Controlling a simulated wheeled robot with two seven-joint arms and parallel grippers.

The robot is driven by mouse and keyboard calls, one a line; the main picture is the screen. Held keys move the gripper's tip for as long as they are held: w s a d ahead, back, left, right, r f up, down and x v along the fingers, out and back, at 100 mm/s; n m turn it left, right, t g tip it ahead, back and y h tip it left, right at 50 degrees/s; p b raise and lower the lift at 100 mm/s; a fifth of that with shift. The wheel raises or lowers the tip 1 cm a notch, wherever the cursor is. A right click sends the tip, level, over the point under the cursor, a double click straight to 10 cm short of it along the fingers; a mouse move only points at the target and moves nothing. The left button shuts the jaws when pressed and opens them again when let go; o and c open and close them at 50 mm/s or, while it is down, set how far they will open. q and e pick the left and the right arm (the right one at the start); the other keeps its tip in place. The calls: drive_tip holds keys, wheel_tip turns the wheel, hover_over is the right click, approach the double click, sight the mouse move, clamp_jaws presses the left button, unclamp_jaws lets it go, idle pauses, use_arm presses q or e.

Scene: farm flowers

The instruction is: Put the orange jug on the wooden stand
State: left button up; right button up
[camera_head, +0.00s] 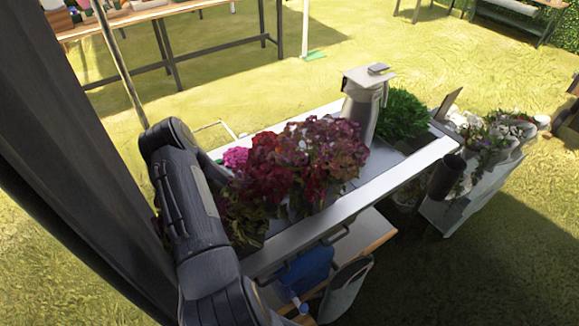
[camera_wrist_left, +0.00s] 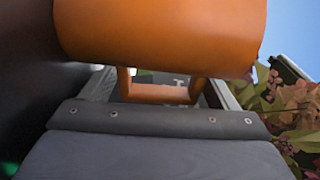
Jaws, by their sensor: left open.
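The orange jug (camera_wrist_left: 160,35) fills the top of the left wrist view, very close to the camera, and only part of it shows. Its squared orange handle (camera_wrist_left: 160,92) hangs into the gap between the grey fingers of my left gripper (camera_wrist_left: 158,82). The gripper is open, with a finger on each side of the handle; I cannot tell whether they touch it. The head view shows my left arm at the left, but its gripper and the jug are hidden there. I cannot pick out the wooden stand with certainty. My right gripper is not in view.
A white-edged cart (camera_head: 350,206) carries dark red flowers (camera_head: 300,160), a metal canister (camera_head: 361,110) and a green plant (camera_head: 403,114). A blue container (camera_head: 305,270) is below it. A wooden-topped table (camera_head: 150,15) stands at the back. Grass between them is open.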

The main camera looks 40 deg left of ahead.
use_arm(q)
drive_tip(key=shift+w, duration=0.15)
drive_tip(key=c, duration=0.9)
drive_tip(key=shift+r, duration=0.1)
